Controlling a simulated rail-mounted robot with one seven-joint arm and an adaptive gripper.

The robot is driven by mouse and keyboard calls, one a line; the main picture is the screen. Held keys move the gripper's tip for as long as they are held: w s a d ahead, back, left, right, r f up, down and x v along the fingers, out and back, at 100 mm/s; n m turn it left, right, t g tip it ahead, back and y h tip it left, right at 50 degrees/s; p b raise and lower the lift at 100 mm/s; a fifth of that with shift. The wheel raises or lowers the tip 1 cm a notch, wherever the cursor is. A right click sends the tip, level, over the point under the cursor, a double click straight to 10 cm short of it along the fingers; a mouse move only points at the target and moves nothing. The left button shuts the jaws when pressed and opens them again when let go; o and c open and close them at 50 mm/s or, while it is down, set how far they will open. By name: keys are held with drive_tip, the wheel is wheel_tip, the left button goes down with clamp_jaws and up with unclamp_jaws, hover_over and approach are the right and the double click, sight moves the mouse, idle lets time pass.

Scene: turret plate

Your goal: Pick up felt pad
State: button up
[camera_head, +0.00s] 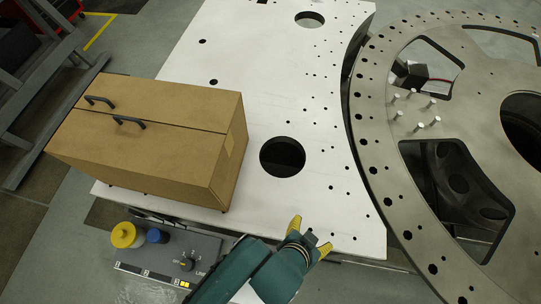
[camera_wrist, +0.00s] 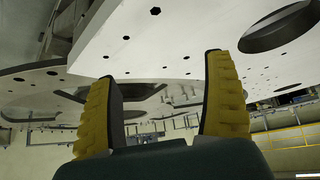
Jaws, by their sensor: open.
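I cannot make out a felt pad in either view. My gripper (camera_head: 311,236) is open at the near edge of the white plate (camera_head: 270,85) in the head view, with its two yellow-padded fingers apart. In the wrist view my gripper (camera_wrist: 160,92) shows both fingers spread with nothing between them. The plate's holed surface (camera_wrist: 180,30) fills the upper part of that view beyond the fingertips. The inside of the cardboard box is hidden by its closed top.
A cardboard box (camera_head: 165,135) with two dark handles stands on the plate's left. A large holed turret ring (camera_head: 378,165) with upright pins (camera_head: 420,126) lies right. A control panel (camera_head: 165,262) with yellow (camera_head: 124,235) and blue (camera_head: 157,236) knobs is near left. The plate's middle is clear.

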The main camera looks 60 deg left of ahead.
drive_tip(key=s+d+f+n+g+h+b, duration=0.25)
drive_tip(key=s+f+g, duration=0.35)
drive_tip(key=s+f, duration=1)
drive_tip(key=shift+m+y, duration=0.35)
drive_tip(key=f+b, duration=0.1)
drive_tip(key=f, duration=0.2)
drive_tip(key=w+f+b, duration=0.1)
drive_tip(key=f, duration=0.3)
drive_tip(key=w+f+b, duration=0.1)
drive_tip(key=f, duration=0.3)
drive_tip(key=shift+a+f, duration=0.1)
drive_tip(key=shift+f, duration=0.05)
drive_tip(key=shift+t, duration=0.3)
drive_tip(key=f, duration=0.1)
drive_tip(key=f+b, duration=0.1)
drive_tip(key=f, duration=0.1)
drive_tip(key=w+a+f+b, duration=0.1)
drive_tip(key=f, duration=0.1)
drive_tip(key=shift+f, duration=0.25)
drive_tip(key=shift+c, duration=0.2)
drive_tip(key=c, duration=0.9)
wheel_tip(320, 180, up, 10)
drive_tip(key=p, duration=0.3)
